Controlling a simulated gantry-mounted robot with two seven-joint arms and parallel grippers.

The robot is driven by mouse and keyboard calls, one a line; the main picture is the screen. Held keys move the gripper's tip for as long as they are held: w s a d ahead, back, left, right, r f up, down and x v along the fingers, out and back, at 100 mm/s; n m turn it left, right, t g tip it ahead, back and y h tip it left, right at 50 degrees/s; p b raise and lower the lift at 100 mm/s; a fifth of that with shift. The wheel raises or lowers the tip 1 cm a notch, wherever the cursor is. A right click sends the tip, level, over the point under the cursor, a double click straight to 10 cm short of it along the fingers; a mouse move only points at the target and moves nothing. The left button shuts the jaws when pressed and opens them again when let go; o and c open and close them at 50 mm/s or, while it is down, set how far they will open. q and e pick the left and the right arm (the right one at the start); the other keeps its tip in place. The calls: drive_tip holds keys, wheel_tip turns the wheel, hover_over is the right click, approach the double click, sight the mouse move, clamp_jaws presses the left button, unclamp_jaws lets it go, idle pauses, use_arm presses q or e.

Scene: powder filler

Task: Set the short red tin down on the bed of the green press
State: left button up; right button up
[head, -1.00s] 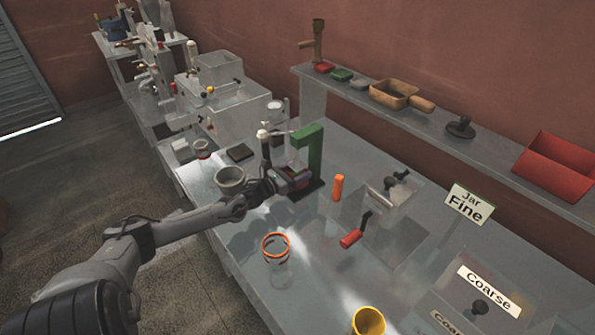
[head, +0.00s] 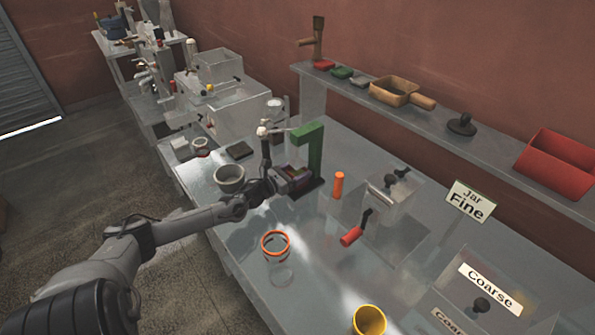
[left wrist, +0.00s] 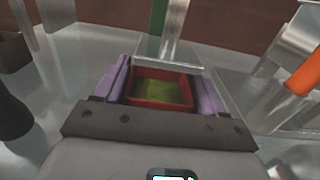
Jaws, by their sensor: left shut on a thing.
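The short red tin (left wrist: 146,101) shows in the left wrist view, open at the top with yellow-green stuff inside. My left gripper (head: 298,177) is shut on it, with a purple finger on each side; in the left wrist view the fingers (left wrist: 162,90) flank it. The green press (head: 314,150) stands on the table in the head view, its arm reaching over the gripper. The dark bed (head: 316,186) is partly hidden by the gripper. I cannot tell whether the tin touches the bed. My right gripper is out of view.
A grey bowl (head: 229,180) stands left of the gripper. An orange cylinder (head: 338,184) stands right of the press. A clear jar with an orange rim (head: 276,260) stands in front. A clear box (head: 391,198) with a red handle is farther right.

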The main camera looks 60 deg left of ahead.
use_arm(q)
drive_tip(key=shift+f, duration=0.15)
idle(0.6)
drive_tip(key=o, duration=1.2)
drive_tip(key=shift+o, duration=0.2)
drive_tip(key=shift+s, duration=0.1)
